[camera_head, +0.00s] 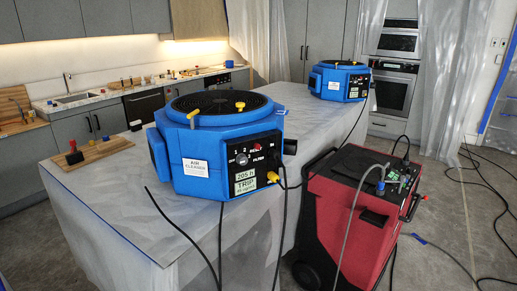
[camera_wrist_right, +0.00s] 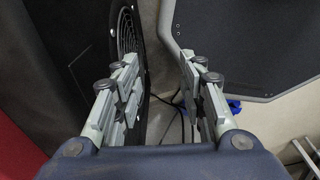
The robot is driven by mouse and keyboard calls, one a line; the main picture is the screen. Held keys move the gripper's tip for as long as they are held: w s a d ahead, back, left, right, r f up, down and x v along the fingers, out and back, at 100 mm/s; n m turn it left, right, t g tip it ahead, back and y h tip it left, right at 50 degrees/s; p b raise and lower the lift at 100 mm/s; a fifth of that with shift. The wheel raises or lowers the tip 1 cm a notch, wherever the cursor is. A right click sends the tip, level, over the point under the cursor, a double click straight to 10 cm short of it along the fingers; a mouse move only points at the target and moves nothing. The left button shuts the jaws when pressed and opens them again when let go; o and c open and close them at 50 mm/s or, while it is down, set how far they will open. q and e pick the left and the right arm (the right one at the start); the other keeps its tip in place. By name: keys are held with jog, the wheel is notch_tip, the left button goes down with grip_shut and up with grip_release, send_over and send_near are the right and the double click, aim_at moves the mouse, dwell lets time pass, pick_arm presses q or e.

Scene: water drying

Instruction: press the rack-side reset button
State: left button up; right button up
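A blue air cleaner (camera_head: 222,150) stands on the plastic-covered island in the head view. Its black control panel (camera_head: 258,163) has a small red button (camera_head: 257,147) near the top, with lettering that seems to read RESET. A second blue air cleaner (camera_head: 340,81) stands farther back; its panel is too small to read. I cannot tell which unit is the rack-side one. My right gripper (camera_wrist_right: 160,92) is open and empty in the right wrist view, its fingers well apart, with no button visible between them. My left gripper is not in view.
A red and black wheeled machine (camera_head: 352,215) stands right of the island (camera_head: 110,205), with hoses and cables around it. More cables (camera_head: 475,180) lie on the floor at right. In the wrist view, a round grille (camera_wrist_right: 128,40) and a dark panel (camera_wrist_right: 250,50) are near the gripper.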

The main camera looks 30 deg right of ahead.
grip_shut()
dwell(1.0)
